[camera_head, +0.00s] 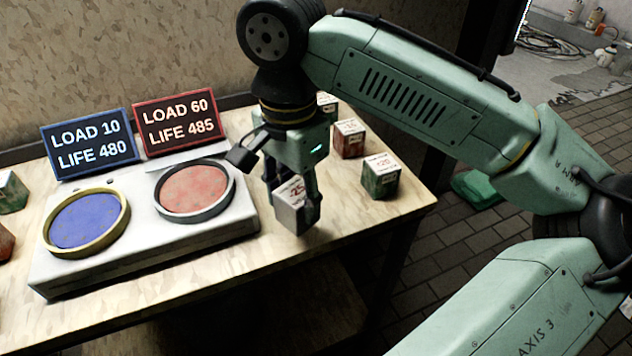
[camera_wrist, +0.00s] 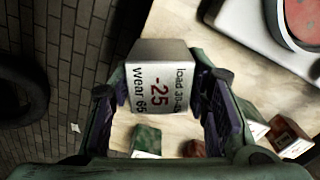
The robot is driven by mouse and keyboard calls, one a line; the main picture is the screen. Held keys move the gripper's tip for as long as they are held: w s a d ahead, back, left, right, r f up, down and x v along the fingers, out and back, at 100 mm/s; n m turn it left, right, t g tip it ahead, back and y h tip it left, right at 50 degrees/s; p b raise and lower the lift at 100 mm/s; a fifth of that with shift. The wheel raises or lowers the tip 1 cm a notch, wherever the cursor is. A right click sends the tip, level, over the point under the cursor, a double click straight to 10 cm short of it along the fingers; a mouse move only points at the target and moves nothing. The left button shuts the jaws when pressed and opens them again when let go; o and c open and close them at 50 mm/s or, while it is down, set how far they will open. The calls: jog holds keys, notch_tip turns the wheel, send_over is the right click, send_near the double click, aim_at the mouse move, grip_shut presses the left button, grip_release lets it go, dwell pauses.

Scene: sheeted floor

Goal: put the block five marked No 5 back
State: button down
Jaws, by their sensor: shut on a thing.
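My gripper (camera_head: 296,190) is shut on a pale grey block (camera_head: 290,208) and holds it upright near the table's front edge, right of the red pad. I cannot tell whether its base touches the table. In the wrist view the block (camera_wrist: 160,88) sits between both fingers. Its face reads "-25" in red, with "Wear 65" and a "load" line. No "No 5" mark is readable on it. On the table behind and right stand a green block (camera_head: 381,181) marked "-20", a red-brown block (camera_head: 349,144), and another partly hidden block (camera_head: 327,103).
A white console (camera_head: 150,245) bears a blue round pad (camera_head: 86,221) and a red round pad (camera_head: 194,190). Signs read "LOAD 10 LIFE 480" (camera_head: 88,144) and "LOAD 60 LIFE 485" (camera_head: 177,120). A green block (camera_head: 11,194) and a red block (camera_head: 5,241) stand at the left edge.

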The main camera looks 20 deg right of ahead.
jog(key=w+d+p, duration=0.1)
jog(key=w+d, duration=0.3)
jog(key=shift+f, duration=0.15)
jog(key=shift+w+d+f, duration=0.2)
jog(key=shift+w+d, duration=0.05)
jog(key=shift+d, duration=0.15)
jog(key=shift+f+p, duration=0.3)
jog(key=shift+f, duration=1.4)
jog(key=shift+f, duration=0.2)
jog(key=c, duration=0.9)
grip_release()
notch_tip(320, 180, up, 12)
jog(key=shift+r+b, duration=0.2)
jog(key=shift+b, duration=0.35)
